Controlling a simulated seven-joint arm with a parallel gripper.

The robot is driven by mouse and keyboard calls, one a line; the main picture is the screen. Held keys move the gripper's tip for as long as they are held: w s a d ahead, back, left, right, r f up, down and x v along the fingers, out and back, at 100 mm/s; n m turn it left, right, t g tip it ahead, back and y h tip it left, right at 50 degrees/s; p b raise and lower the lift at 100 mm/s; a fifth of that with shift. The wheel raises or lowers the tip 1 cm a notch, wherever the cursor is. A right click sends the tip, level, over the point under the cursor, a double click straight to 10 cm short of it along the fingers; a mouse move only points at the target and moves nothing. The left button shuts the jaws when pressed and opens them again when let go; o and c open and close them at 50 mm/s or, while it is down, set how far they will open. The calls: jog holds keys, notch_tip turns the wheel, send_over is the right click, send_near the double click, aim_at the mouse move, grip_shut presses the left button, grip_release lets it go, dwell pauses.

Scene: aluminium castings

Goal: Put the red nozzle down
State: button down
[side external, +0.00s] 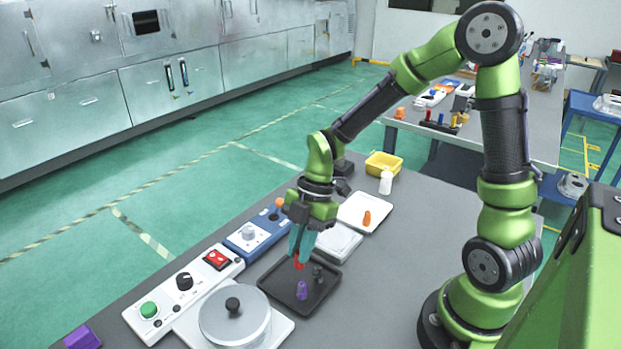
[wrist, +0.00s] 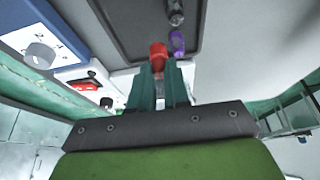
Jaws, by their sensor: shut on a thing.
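The red nozzle (side external: 298,264) is between the teal fingertips of my gripper (side external: 301,246), just over the black tray (side external: 323,297). The wrist view also shows the red nozzle (wrist: 158,52) at the tips of my gripper (wrist: 158,75), which is shut on it. I cannot tell whether the nozzle touches the tray. A purple nozzle (side external: 302,290) stands in the tray close by, and it also shows in the wrist view (wrist: 177,42). A dark grey nozzle (side external: 318,274) is also in the tray, to the right of the red one.
A control panel with a green button (side external: 148,310) and a round lidded pot (side external: 236,318) stand left of the tray. A blue box with a knob (side external: 250,236) is behind. A white tray with an orange nozzle (side external: 367,218) and a yellow bin (side external: 383,163) lie farther back.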

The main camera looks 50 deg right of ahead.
jog(key=shift+f, duration=2.35)
jog(key=shift+f, duration=0.1)
jog(key=c, duration=1.1)
grip_release()
jog(key=v, duration=1.1)
jog(key=s+r+m+t+h, duration=0.1)
jog(key=s+r+m+t, duration=0.2)
jog(key=m, duration=0.8)
jog(key=s+r+m+t+h, duration=0.1)
jog(key=s+r+m+t, duration=0.3)
jog(key=m, duration=0.7)
notch_tip(320, 180, up, 5)
jog(key=shift+s+a+f+h, duration=0.2)
jog(key=shift+s+a+h, duration=0.15)
jog(key=shift+s, duration=0.65)
